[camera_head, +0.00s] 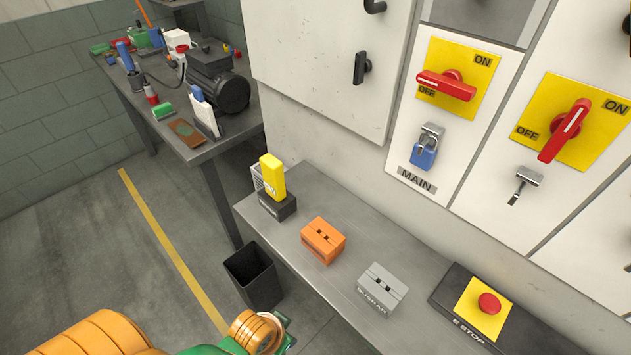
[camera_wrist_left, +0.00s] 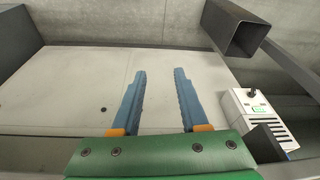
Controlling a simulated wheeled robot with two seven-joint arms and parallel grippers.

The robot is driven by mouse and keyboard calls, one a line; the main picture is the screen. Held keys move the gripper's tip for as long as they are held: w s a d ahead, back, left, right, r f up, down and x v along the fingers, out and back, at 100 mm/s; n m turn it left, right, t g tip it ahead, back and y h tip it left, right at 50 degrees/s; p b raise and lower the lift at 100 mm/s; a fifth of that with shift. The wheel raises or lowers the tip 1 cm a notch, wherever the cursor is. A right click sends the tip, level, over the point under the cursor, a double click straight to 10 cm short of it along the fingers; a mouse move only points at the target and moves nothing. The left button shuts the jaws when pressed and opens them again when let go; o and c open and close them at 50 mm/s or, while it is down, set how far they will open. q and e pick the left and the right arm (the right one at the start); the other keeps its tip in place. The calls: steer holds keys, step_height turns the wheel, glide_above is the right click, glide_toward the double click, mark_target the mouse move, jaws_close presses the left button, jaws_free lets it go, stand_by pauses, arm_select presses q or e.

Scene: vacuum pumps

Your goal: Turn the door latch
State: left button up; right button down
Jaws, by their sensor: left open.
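The cabinet door (camera_head: 310,50) is a pale grey panel at the top middle of the head view. A black latch handle (camera_head: 362,67) sits upright near its right edge. A second dark fitting (camera_head: 375,6) is above it, cut by the picture's edge. My left arm (camera_head: 100,335) comes in at the bottom left, well below and away from the latch. In the left wrist view my left gripper (camera_wrist_left: 159,72) has two blue fingers spread apart with nothing between them. The latch is not recognisable in that view. My right gripper is in neither view.
A grey bench (camera_head: 330,195) below the cabinet holds a yellow device (camera_head: 272,177), an orange box (camera_head: 323,241), a grey box (camera_head: 382,290) and an emergency stop (camera_head: 489,303). Red switches (camera_head: 447,86) are at the right. A black bin (camera_head: 253,275) stands beside the bench.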

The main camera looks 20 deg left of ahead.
arm_select(q)
step_height(320, 180, up, 9)
steer(key=p, duration=0.1)
steer(key=w+r+t, duration=0.1)
steer(key=w+r, duration=0.1)
steer(key=w, duration=0.1)
steer(key=w+r+t, duration=0.1)
steer(key=w+r, duration=0.2)
steer(key=w, duration=0.1)
steer(key=w+a+r+t+h, duration=0.1)
steer(key=w+r+t, duration=0.1)
steer(key=w+r, duration=0.1)
steer(key=shift+w+r, duration=0.15)
steer(key=shift+w, duration=0.4)
steer(key=w+r+t+h, duration=0.1)
steer(key=w+r+t, duration=0.3)
steer(key=w+r, duration=0.45)
steer(key=m+t+h, duration=0.2)
steer(key=t+h, duration=0.2)
steer(key=t, duration=0.2)
glide_toward(357, 62)
steer(key=shift+w+r, duration=0.1)
steer(key=shift+w, duration=0.05)
steer(key=shift+w, duration=0.1)
steer(key=x, duration=0.9)
